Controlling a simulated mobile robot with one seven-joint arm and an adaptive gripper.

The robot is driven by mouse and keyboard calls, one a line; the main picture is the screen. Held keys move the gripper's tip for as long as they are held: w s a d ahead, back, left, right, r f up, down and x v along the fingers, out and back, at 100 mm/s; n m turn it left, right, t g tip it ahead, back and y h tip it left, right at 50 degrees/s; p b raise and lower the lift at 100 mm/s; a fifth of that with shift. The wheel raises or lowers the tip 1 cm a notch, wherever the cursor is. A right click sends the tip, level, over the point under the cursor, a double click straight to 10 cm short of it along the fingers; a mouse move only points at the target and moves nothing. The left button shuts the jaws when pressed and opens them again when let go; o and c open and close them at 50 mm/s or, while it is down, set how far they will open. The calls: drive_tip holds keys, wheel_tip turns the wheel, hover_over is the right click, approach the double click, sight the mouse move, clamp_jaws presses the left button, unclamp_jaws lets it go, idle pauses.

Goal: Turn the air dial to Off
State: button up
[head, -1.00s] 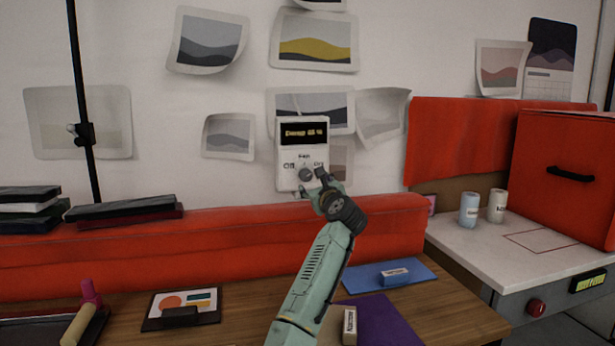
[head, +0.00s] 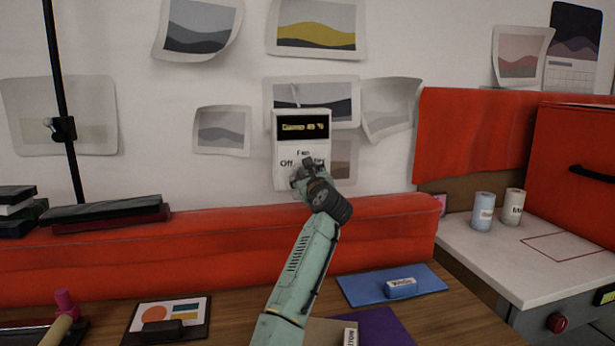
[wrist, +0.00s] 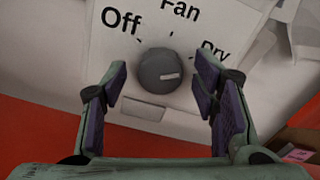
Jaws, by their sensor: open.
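A white wall controller (head: 289,152) hangs on the wall with a dark display lit with yellow text. In the wrist view its round grey air dial (wrist: 158,70) sits below the words Off at upper left, Fan at top and Dry at right. A short light mark lies on the dial's right side, pointing roughly right, on the Dry side. My gripper (wrist: 162,68) is open, with one finger to each side of the dial and visible gaps between. In the head view my gripper (head: 304,172) covers the dial.
Paper prints (head: 315,100) surround the controller on the wall. A red padded ledge (head: 200,240) runs below it. A dark stand pole (head: 60,100) is at left. Two canisters (head: 483,212) stand on the white counter at right.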

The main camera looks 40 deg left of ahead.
drive_tip(key=shift+c, duration=0.5)
drive_tip(key=c, duration=1.1)
drive_tip(key=shift+o, duration=0.2)
